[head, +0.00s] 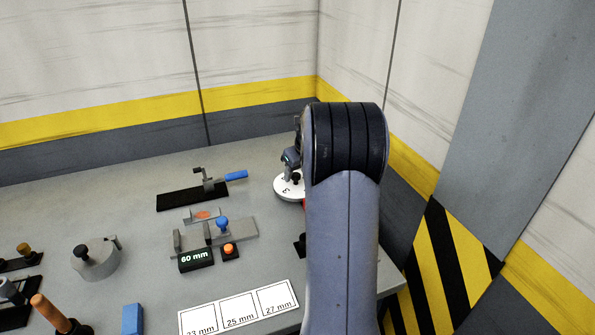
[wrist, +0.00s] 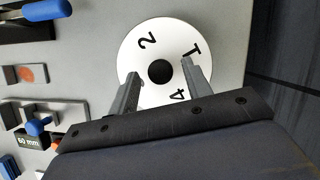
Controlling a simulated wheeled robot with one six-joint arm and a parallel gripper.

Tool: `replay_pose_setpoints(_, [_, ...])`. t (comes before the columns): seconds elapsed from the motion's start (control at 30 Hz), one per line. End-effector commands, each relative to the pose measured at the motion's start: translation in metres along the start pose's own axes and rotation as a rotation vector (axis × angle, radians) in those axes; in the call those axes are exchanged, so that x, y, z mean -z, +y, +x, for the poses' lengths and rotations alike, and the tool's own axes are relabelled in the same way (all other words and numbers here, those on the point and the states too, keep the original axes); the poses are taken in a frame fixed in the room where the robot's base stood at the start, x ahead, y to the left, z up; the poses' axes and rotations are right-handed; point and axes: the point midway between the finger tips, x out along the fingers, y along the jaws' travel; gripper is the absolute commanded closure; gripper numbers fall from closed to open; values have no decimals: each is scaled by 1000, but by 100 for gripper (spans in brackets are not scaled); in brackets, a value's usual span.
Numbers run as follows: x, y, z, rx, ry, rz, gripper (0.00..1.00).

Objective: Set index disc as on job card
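The index disc (wrist: 138,58) is white with black numerals and a black centre knob (wrist: 159,72). In the wrist view 2, 1 and 4 show on it; my gripper covers its lower part. In the head view the disc (head: 284,191) stands near the back right of the bench, with a 3 facing the camera and its right side hidden by my arm. My gripper (wrist: 160,68) is over the disc, its fingers open on either side of the knob with gaps to it. I cannot tell the fingertip height. No job card is identifiable in either view.
Left of the disc are a clamp with a blue handle (head: 236,175) and a grey fixture with a blue knob (head: 222,224), an orange button (head: 229,248) and a "60 mm" display (head: 196,259). Marked white squares (head: 238,309) lie in front. Walls close off the back and right.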

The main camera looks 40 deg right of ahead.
Motion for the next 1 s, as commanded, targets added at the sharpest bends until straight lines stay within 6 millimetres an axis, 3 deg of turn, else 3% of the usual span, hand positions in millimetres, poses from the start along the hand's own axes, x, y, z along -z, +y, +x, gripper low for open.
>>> replay_pose_setpoints(0.5, [0,0,0,0,0,0,96])
replay_pose_setpoints(1.0, [-1,-2,-4,-54,1,-127,96])
